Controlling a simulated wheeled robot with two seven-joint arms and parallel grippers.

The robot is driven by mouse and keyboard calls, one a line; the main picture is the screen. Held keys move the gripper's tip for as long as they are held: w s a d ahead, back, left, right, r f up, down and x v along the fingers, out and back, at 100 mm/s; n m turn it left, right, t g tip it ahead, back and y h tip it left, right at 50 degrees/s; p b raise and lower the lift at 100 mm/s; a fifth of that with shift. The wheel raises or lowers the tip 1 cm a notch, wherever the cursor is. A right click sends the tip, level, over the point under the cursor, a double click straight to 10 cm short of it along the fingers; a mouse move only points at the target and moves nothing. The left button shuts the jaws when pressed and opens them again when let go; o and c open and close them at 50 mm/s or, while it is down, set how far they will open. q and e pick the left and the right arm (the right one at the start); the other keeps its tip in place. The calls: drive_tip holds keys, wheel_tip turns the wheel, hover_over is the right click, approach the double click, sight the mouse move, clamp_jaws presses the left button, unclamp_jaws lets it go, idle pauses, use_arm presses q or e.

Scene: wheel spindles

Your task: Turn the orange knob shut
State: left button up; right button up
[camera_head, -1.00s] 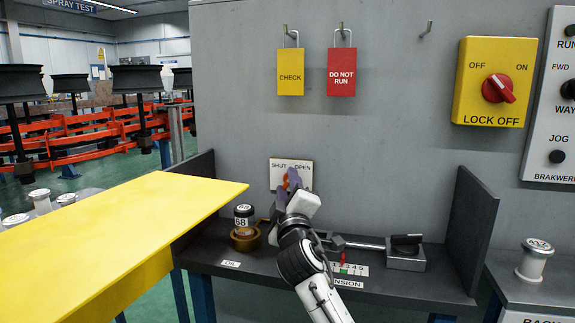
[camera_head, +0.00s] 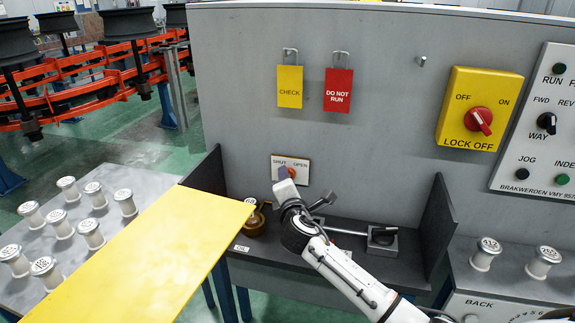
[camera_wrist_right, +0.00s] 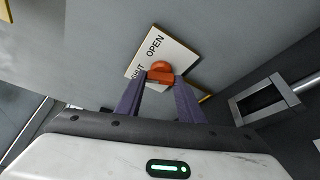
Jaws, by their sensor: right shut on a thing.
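The orange knob (camera_head: 292,172) sits on a small white plate (camera_head: 304,168) marked SHUT and OPEN, low on the grey wall panel. My right gripper (camera_head: 284,175) reaches up to the plate and covers part of the knob. In the right wrist view the knob (camera_wrist_right: 160,70) lies between the tips of the two purple fingers (camera_wrist_right: 160,84), which are shut on it. The plate (camera_wrist_right: 165,52) looks tilted in that view. I cannot tell which word the knob points to. My left gripper is not in view.
A dark shelf (camera_head: 335,233) with side walls lies below the knob, with a brass cup (camera_head: 254,222) and a metal block (camera_head: 382,241) on it. A yellow board (camera_head: 160,255) juts in at left. A yellow lock-off box (camera_head: 480,108) hangs at right.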

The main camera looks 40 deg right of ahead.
drive_tip(key=shift+n+g+p, duration=0.3)
drive_tip(key=shift+n+g, duration=0.6)
drive_tip(key=shift+n, duration=0.6)
drive_tip(key=o, duration=1.1)
drive_tip(key=shift+c, duration=0.2)
drive_tip(key=v, duration=1)
drive_tip(key=shift+a, duration=0.25)
drive_tip(key=shift+s, duration=0.1)
